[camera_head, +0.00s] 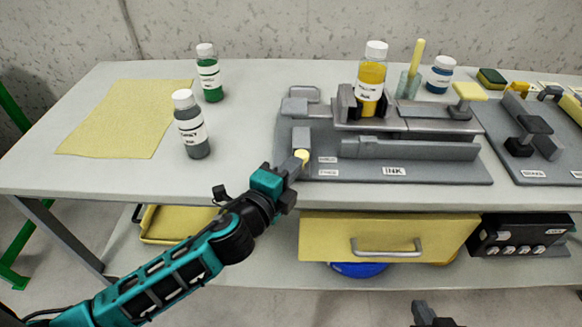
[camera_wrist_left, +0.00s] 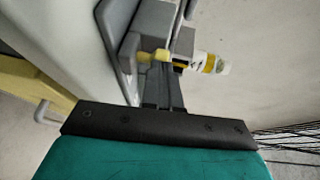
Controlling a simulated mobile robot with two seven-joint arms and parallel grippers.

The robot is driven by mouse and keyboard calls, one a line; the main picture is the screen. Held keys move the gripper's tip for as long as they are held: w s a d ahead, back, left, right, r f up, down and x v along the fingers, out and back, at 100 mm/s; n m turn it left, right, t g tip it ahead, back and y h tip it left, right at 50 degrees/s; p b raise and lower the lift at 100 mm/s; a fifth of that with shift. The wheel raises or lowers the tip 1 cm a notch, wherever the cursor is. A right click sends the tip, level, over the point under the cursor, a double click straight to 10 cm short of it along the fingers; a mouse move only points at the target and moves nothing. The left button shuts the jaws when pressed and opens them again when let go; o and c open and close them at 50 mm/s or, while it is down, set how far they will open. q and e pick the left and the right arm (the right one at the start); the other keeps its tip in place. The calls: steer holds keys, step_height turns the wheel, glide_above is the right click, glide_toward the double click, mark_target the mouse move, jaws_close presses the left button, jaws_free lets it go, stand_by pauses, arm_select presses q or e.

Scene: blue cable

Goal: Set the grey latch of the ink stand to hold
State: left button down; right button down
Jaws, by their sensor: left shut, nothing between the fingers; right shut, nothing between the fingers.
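My left gripper (camera_head: 291,166) is shut and empty right at this tip; contact is unclear. The wrist view shows the shut fingers (camera_wrist_left: 166,88) by the yellow tip (camera_wrist_left: 150,55). My right gripper (camera_head: 432,314) is shut, low in front.
A grey-labelled bottle (camera_head: 192,128) and a green bottle (camera_head: 209,75) stand left of the stand, near a yellow mat (camera_head: 130,120). A blue bottle (camera_head: 441,75) is behind it. A second stand (camera_head: 545,175) is at the right. A yellow drawer (camera_head: 330,232) hangs below.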

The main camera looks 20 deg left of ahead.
mark_target(296, 145)
arm_select(q)
steer(key=w, duration=0.2)
steer(key=w+a, duration=0.1)
steer(key=w, duration=0.1)
steer(key=shift+w+a+p, duration=0.15)
steer(key=shift+w+p, duration=0.05)
steer(key=shift+p, duration=0.15)
steer(key=shift+a+r, duration=0.1)
steer(key=shift+r, duration=0.05)
arm_select(e)
steer(key=shift+s+d, duration=0.15)
steer(key=shift+s, duration=0.25)
